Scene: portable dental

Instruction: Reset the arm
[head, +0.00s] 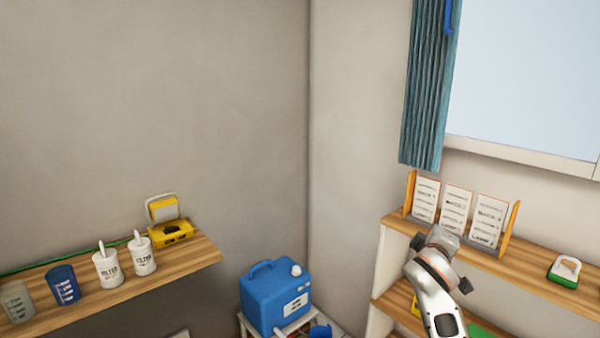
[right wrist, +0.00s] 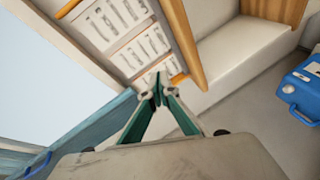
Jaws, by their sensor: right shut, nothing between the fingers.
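My right arm (head: 437,275) comes up from the bottom right in the head view, in front of the wooden shelf unit. Its fingers cannot be made out there. In the right wrist view my right gripper (right wrist: 158,90) has its two green fingers meeting at the tips, shut with nothing between them. The fingertips appear in front of the white printed cards (right wrist: 139,48) in their wooden holder; I see no clear contact. The same cards (head: 457,210) stand on the top shelf in the head view, just behind my arm. My left gripper is out of view.
A blue jug (head: 268,300) stands on a white stand at bottom centre. A left wall shelf (head: 185,262) holds cups, filter canisters and a yellow box (head: 171,233). A green-and-white item (head: 565,270) lies on the right shelf (head: 520,262). A curtain (head: 424,90) hangs by the window.

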